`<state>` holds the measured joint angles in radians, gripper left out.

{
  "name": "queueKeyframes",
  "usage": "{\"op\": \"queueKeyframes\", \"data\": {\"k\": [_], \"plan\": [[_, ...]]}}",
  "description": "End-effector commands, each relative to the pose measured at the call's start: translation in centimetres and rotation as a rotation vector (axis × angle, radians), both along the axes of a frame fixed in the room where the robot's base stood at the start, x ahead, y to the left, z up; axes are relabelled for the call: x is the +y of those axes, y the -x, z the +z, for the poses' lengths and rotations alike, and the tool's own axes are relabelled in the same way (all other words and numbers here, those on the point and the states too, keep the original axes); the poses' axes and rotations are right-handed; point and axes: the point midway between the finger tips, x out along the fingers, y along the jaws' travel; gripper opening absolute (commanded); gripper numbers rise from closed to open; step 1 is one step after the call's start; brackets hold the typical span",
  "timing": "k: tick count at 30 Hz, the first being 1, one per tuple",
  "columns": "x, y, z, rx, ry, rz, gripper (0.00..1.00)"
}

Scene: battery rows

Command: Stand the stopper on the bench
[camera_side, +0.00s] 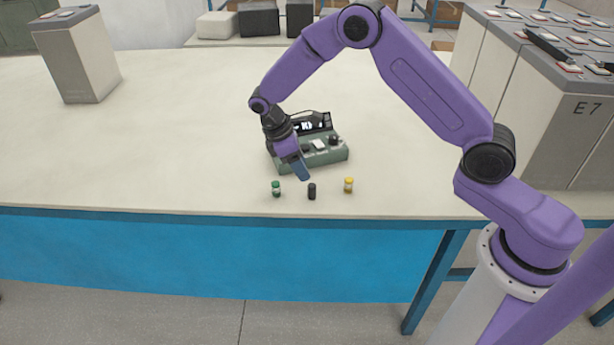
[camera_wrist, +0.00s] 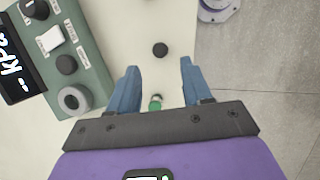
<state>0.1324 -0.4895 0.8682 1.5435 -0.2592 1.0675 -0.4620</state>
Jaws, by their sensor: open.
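Three small upright pieces stand in a row on the bench (camera_side: 190,130) near its front edge. They are a green one (camera_side: 276,188), a black one (camera_side: 312,191) and a yellow one (camera_side: 349,185). I cannot tell for certain which is the stopper. My gripper (camera_side: 303,174) is above the row, its fingers pointing down. In the wrist view my gripper (camera_wrist: 159,67) is open and empty. The green piece (camera_wrist: 155,102) shows low between its fingers, and the black piece (camera_wrist: 160,50) lies beyond the fingertips. The yellow piece does not show there.
A green instrument box (camera_side: 312,158) with a lit display, knobs and a grey ring (camera_wrist: 70,98) stands just behind the row. A tall grey battery (camera_side: 78,55) stands at the left. Large batteries (camera_side: 540,100) stand at the right.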

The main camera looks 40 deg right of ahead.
Motion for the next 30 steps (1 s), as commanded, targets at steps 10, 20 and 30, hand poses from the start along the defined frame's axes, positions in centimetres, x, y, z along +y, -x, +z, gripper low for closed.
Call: {"op": "queueKeyframes", "data": {"k": [10, 20, 30], "plan": [[1.6, -1.1, 4.6, 0.000, 0.000, 0.000, 0.49], [2.0, -0.9, 5.5, -0.004, -0.003, 0.003, 0.49], [4.6, 6.3, 10.6, -0.096, -0.075, 0.045, 0.49]]}}
